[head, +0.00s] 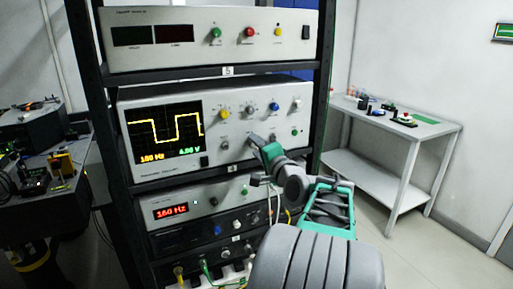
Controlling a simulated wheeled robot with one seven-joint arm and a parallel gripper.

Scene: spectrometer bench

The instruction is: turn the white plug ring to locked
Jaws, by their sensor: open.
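I cannot clearly pick out the white plug ring in the head view; it may be hidden by my arm or too small to tell. My gripper (260,139) is open in front of the lower right panel of the oscilloscope unit (160,172), close to its small knobs. Whether the fingertips touch anything there cannot be told. A thin white cable (269,203) hangs below my wrist, in front of the lower units, and its upper end is hidden by my arm.
The black rack (88,105) holds stacked instruments, with a red-display unit (171,210) lower down. Yellow (178,271) and green (204,267) plugs sit at the bottom. A white side table (375,167) with small items stands right, with clear floor before it.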

